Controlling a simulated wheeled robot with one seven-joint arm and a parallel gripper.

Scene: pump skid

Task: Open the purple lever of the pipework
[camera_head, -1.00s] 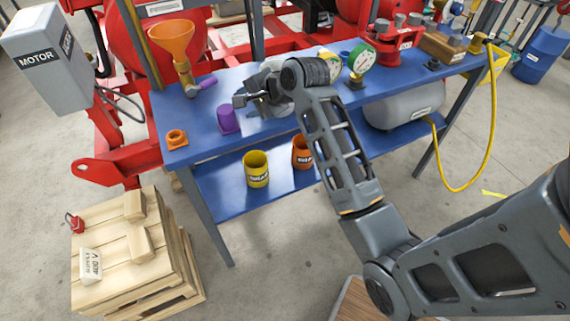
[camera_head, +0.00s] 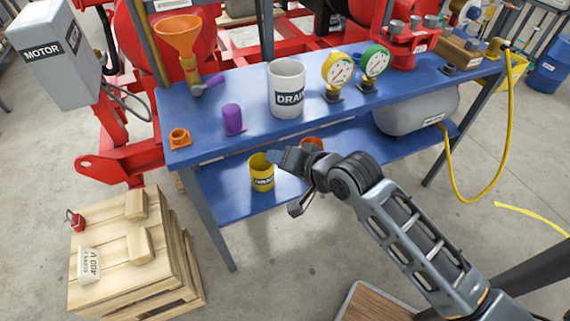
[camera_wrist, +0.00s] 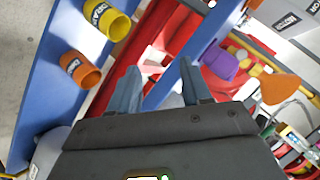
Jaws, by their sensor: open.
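The purple lever (camera_head: 210,82) sticks out to the right of the valve under the orange funnel (camera_head: 178,38), at the back left of the blue bench. The funnel also shows in the wrist view (camera_wrist: 281,88); I cannot make out the lever clearly there. My gripper (camera_head: 289,182) is open and empty, in front of the bench and below its top, well to the lower right of the lever. Its two fingers (camera_wrist: 158,88) stand apart in the wrist view.
A purple cylinder (camera_head: 232,119), a white drain pot (camera_head: 286,90) and two gauges (camera_head: 338,70) stand on the bench top (camera_head: 200,140). A yellow can (camera_head: 262,174) and an orange can stand on the lower shelf. A wooden crate (camera_head: 125,250) is at front left.

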